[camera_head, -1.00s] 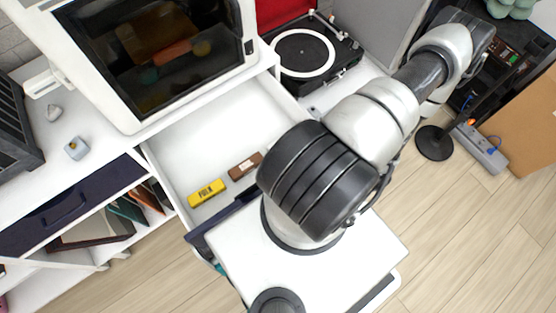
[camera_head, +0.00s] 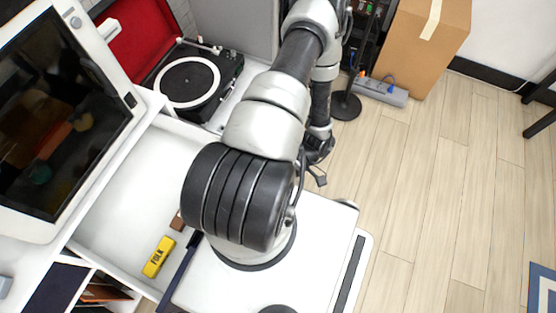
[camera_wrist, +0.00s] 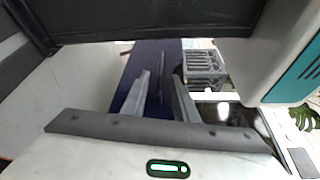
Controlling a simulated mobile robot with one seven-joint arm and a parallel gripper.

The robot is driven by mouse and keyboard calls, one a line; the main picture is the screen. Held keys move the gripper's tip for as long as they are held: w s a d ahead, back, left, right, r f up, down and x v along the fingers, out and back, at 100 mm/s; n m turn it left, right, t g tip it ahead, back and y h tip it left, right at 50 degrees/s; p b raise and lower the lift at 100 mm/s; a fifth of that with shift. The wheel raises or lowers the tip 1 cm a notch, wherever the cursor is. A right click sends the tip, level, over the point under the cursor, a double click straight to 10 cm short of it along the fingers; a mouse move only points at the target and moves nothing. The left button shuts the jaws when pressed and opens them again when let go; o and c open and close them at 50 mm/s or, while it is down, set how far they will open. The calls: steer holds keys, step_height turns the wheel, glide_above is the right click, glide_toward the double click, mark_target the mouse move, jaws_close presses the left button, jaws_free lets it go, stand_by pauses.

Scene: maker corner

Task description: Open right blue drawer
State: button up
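The right blue drawer stands pulled out under the counter in the head view; its white inside (camera_head: 125,195) is in plain sight and its dark blue front (camera_head: 180,275) is partly hidden by my body. A yellow bar (camera_head: 158,257) and a brown block (camera_head: 178,221), partly covered, lie in it. My gripper (camera_head: 319,180) hangs to the right of the drawer, apart from its front and partly hidden by my arm. In the wrist view my fingers (camera_wrist: 161,98) are spread apart, with a dark blue surface (camera_wrist: 155,58) beyond them. I see nothing clearly held.
A screen-fronted white machine (camera_head: 55,115) stands on the counter left of a record player (camera_head: 190,82). A cardboard box (camera_head: 425,45), a power strip (camera_head: 380,91) and a black stand base (camera_head: 345,105) are at the back right.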

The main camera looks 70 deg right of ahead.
steer(key=f+v, duration=0.1)
steer(key=v, duration=0.9)
steer(key=shift+d+r, duration=0.2)
steer(key=shift+r, duration=0.3)
steer(key=shift+s, duration=0.15)
